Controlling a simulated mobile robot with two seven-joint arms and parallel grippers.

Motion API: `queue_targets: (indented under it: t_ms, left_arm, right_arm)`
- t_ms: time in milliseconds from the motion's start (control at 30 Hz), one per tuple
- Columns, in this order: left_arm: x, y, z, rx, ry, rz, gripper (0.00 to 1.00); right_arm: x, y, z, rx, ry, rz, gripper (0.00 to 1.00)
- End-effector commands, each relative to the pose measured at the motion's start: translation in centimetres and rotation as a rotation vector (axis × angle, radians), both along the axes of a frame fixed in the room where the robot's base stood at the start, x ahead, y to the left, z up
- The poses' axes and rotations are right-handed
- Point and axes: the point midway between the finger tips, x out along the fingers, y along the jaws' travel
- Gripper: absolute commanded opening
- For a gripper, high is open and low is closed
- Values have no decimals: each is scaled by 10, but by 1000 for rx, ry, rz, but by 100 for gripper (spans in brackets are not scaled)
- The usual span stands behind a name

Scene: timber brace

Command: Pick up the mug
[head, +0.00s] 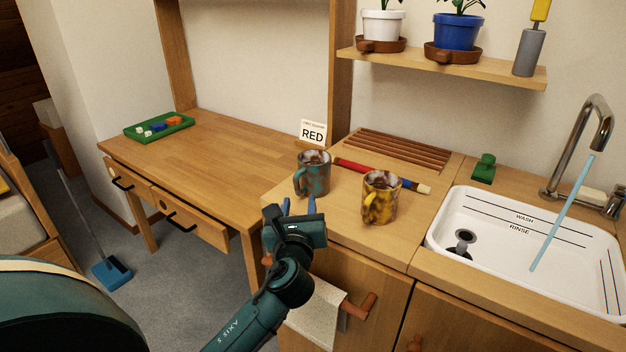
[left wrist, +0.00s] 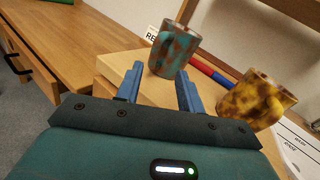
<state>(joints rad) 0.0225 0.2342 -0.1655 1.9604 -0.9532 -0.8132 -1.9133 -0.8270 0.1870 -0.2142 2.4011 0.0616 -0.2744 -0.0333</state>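A teal mug with rusty brown patches (head: 313,176) stands upright on the wooden counter, with its handle toward the left. A yellow mug with brown patches (head: 381,200) stands upright to its right, nearer the sink. My left gripper (head: 298,206) is at the counter's front left corner, just short of the teal mug. Its two blue fingers are apart with nothing between them. In the left wrist view, the teal mug (left wrist: 174,52) is beyond the fingertips (left wrist: 160,78), and the yellow mug (left wrist: 252,100) is right of them. My right gripper is not in view.
A red and blue rod (head: 370,172) lies behind the mugs. A card reading RED (head: 313,133) stands behind the teal mug. A white sink (head: 480,215) lies to the right. The desk (head: 225,150) has a green tray (head: 130,134) and much free room.

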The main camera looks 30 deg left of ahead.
Motion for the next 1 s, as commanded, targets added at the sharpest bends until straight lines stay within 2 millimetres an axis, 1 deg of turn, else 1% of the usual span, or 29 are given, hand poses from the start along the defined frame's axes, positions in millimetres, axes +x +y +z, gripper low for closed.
queue_targets:
  t_ms: [133,267,400,500,700,1000]
  left_arm:
    - [10,9,-1,2,-1,0,38]
    - [26,23,-3,1,-2,1,38]
    - [40,30,-3,0,0,0,38]
    - [44,32,-2,0,1,-1,38]
    - [44,32,-2,0,1,-1,37]
    - [43,31,-2,0,1,-1,13]
  right_arm:
    - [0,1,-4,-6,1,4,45]
    - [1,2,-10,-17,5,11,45]
    - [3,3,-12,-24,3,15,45]
    - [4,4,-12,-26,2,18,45]
    - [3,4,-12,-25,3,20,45]
    - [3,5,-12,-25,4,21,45]
